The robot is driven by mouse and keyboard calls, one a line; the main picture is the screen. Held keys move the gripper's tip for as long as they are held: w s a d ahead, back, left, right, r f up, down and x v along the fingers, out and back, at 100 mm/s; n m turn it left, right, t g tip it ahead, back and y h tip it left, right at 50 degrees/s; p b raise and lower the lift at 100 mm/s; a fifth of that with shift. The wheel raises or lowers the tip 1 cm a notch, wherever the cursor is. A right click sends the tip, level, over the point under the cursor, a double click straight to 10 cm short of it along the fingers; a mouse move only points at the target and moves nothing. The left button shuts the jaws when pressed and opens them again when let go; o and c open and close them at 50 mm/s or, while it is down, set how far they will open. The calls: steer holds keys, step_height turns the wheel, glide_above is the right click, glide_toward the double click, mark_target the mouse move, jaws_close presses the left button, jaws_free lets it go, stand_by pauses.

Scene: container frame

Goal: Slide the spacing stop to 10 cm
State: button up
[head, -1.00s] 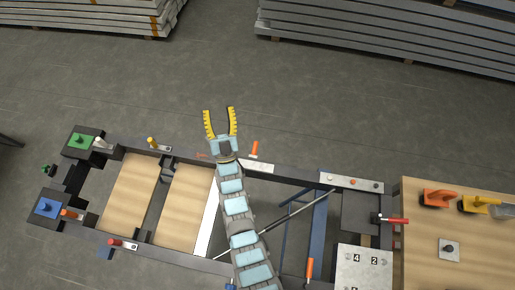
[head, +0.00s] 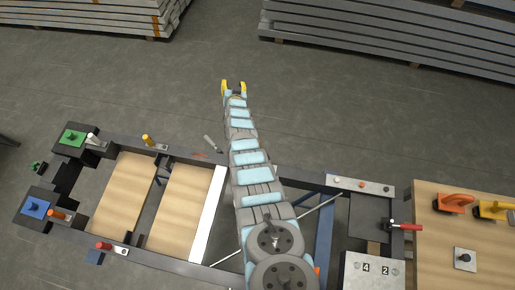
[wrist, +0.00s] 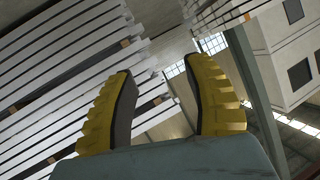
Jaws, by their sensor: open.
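My gripper (head: 233,87) is at the far end of the outstretched arm, beyond the back rail of the frame (head: 115,147) and over the floor. In the wrist view its two yellow ridged fingers (wrist: 165,100) stand apart with nothing between them. I cannot tell which part is the spacing stop. A grey handle (head: 212,143) shows by the back rail, left of my arm. A metal plate with the numbers 4 and 2 (head: 375,283) lies at the lower right. My arm hides part of the frame's middle.
Two wooden panels (head: 185,208) lie in the frame beside a white strip (head: 207,212). Coloured clamp handles line the rails, including a red one (head: 405,226). A wooden table (head: 435,255) stands at right. Stacked beams (head: 390,35) lie at the back, with clear floor before them.

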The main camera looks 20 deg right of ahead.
steer(key=s+d+f+g+y+b, duration=0.3)
steer(key=s+d+f+g+b, duration=0.1)
steer(key=s+f+g+b, duration=0.15)
steer(key=s+r+m+g+y+b, duration=0.15)
steer(key=s+g, duration=0.25)
steer(key=s, duration=0.4)
steer(key=s+r+g+y+b, duration=0.1)
steer(key=s+r+g+b, duration=0.15)
steer(key=s, duration=0.65)
steer(key=shift+g, duration=0.3)
steer(key=shift+w+a+f+b, duration=0.15)
steer(key=shift+w+a+f, duration=0.2)
steer(key=shift+f, duration=2.45)
steer(key=shift+w+a+f+b, duration=0.15)
steer(key=shift+w+a+f, duration=0.2)
steer(key=shift+f, duration=2.5)
steer(key=shift+w+a+f+b, duration=0.15)
steer(key=shift+w+a+f, duration=0.2)
steer(key=shift+f, duration=2.45)
jaws_close()
